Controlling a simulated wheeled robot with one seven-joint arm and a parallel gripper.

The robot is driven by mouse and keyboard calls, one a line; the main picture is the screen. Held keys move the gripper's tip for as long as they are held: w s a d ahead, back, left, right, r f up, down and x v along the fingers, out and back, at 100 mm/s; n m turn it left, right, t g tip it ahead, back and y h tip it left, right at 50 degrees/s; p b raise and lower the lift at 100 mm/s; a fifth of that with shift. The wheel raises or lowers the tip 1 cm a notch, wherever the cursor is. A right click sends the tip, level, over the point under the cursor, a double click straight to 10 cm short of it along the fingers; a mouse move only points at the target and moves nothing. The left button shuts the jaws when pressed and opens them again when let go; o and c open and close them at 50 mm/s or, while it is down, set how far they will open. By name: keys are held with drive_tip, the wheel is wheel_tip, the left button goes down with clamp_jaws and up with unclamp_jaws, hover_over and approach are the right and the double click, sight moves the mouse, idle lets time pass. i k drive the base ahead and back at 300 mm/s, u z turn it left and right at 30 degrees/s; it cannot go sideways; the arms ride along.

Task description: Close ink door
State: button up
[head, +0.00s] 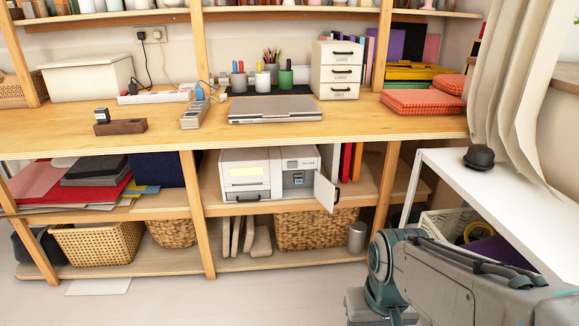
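A white printer (243,158) stands on the middle shelf below the wooden counter. Its small ink door (326,192) is at its right front and stands open, swung out to the right, with a dark handle near its free edge. The open compartment (298,180) shows dark and bluish parts inside. Links of my arm (440,275) fill the lower right, apart from the printer and door. My gripper is not in view.
Red and yellow books (347,162) stand right of the printer, behind the door. A wooden post (386,185) rises farther right. Woven baskets (315,229) sit on the shelf below. A white table (500,200) stands at the right.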

sight(324, 190)
drive_tip(key=z, duration=0.45)
drive_tip(key=k, duration=1.1)
drive_tip(key=u, duration=0.15)
drive_tip(key=i, duration=0.55)
drive_tip(key=u, duration=0.8)
drive_tip(key=i, duration=1)
drive_tip(key=z, duration=0.25)
drive_tip(key=k, duration=0.45)
drive_tip(key=z, duration=0.65)
drive_tip(key=i, duration=0.7)
drive_tip(key=u, duration=0.5)
